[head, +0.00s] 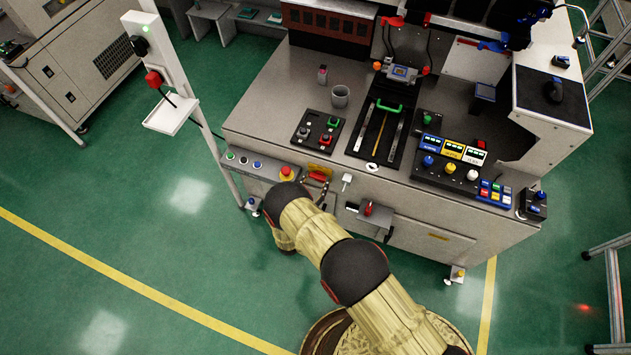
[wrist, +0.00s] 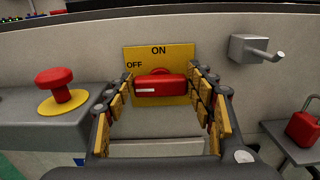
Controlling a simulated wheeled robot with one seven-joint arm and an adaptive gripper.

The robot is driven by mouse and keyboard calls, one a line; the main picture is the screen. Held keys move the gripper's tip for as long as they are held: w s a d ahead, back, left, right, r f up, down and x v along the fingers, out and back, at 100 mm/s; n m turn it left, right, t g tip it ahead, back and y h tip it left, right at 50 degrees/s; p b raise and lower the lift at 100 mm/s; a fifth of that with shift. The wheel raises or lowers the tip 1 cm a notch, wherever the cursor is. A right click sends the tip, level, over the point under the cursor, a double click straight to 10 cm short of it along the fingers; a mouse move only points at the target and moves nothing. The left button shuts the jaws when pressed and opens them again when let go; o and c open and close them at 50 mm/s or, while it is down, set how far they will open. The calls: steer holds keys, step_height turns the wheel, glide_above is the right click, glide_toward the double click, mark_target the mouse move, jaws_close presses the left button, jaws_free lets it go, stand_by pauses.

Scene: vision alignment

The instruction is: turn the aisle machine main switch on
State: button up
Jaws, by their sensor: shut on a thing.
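The main switch is a red rotary handle (wrist: 160,86) on a yellow plate (wrist: 178,54) on the machine's front face. The plate reads ON at the top and OFF at the upper left. The handle lies level, with its white mark at the left end, on the OFF side. My gripper (wrist: 163,93) is shut on the handle, one finger at each end. In the head view my gripper (head: 319,183) is at the machine's front, largely hidden by my arm.
A red emergency button (wrist: 60,88) on a yellow disc stands left of the switch. A grey metal peg (wrist: 258,48) sticks out at the upper right. A red padlock (wrist: 304,128) is on a small shelf at the lower right. Green floor is clear in front.

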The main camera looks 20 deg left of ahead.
steer(key=shift+m, duration=0.3)
steer(key=m, duration=0.1)
steer(key=m+b, duration=0.2)
steer(key=shift+d+f+m, duration=0.15)
steer(key=shift+d+m, duration=0.1)
steer(key=shift+m, duration=0.15)
steer(key=m+b, duration=0.1)
steer(key=m, duration=0.1)
steer(key=m+b, duration=0.1)
steer(key=m, duration=0.1)
steer(key=shift+d+f+m+b, duration=0.15)
steer(key=shift+d+m+b, duration=0.05)
steer(key=shift+m+b, duration=0.15)
steer(key=m+b, duration=0.1)
steer(key=m, duration=0.1)
steer(key=m+b, duration=0.1)
steer(key=m, duration=0.1)
steer(key=shift+d+f, duration=0.15)
steer(key=shift+f, duration=0.05)
steer(key=m+b, duration=0.2)
steer(key=m, duration=0.2)
steer(key=shift+f+m, duration=0.15)
steer(key=shift+m, duration=0.1)
steer(key=shift+d+m, duration=0.1)
steer(key=shift+m, duration=0.2)
steer(key=o, duration=1.1)
steer(key=shift+o, duration=0.3)
